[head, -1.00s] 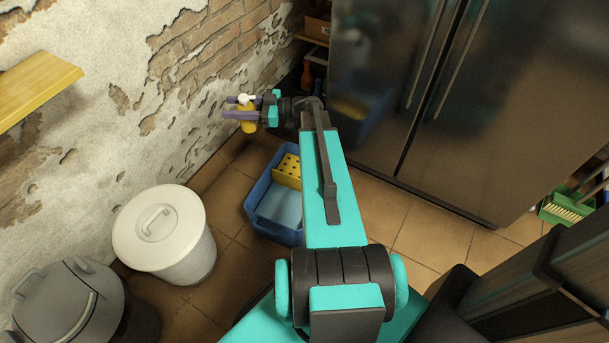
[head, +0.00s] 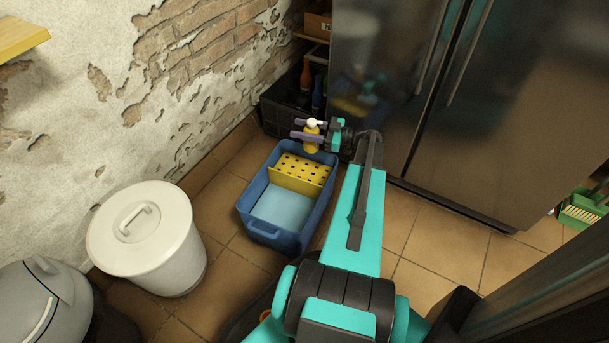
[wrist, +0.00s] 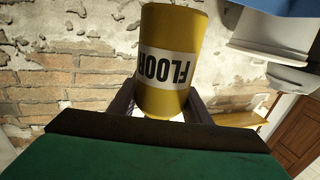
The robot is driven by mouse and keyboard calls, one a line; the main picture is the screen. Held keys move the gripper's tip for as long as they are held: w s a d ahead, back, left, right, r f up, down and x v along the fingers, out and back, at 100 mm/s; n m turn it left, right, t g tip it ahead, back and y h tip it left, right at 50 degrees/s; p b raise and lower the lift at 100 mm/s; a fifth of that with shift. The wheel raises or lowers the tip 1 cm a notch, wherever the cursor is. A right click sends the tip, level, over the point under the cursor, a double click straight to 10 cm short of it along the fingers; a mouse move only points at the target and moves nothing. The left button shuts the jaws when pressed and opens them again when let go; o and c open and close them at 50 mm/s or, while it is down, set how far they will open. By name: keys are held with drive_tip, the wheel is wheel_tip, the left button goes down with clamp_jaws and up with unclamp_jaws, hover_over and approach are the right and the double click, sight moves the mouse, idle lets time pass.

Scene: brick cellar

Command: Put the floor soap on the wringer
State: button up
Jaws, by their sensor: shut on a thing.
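The floor soap (head: 311,139) is a yellow bottle with a white top. In the wrist view its yellow body (wrist: 173,30) carries a white band reading "FLOOR". My gripper (head: 307,130) is shut on the bottle and holds it upright, near the far right end of the blue bucket in the head view. The wringer (head: 300,172) is a yellow panel with dark holes at the far end of the blue mop bucket (head: 266,236). From the head view I cannot tell how high the bottle is above the wringer.
A white lidded bin (head: 146,238) stands left of the bucket, with a grey bin (head: 40,300) nearer. A dark crate with bottles (head: 285,105) stands behind the bucket. A steel fridge (head: 480,120) is at right. A yellow shelf (head: 20,38) juts from the left wall.

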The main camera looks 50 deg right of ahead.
sight(309, 143)
drive_tip(key=shift+s+d+f+b, duration=0.25)
drive_tip(key=shift+s+d+f, duration=0.2)
drive_tip(key=shift+d+f, duration=0.15)
drive_tip(key=shift+s+d+f+b, duration=0.2)
drive_tip(key=shift+s+d+f, duration=0.25)
drive_tip(key=shift+f, duration=0.2)
drive_tip(key=shift+f+b, duration=1.05)
drive_tip(key=shift+f, duration=1.45)
drive_tip(key=shift+f, duration=0.1)
drive_tip(key=shift+f+b, duration=1.15)
drive_tip(key=shift+f, duration=1.25)
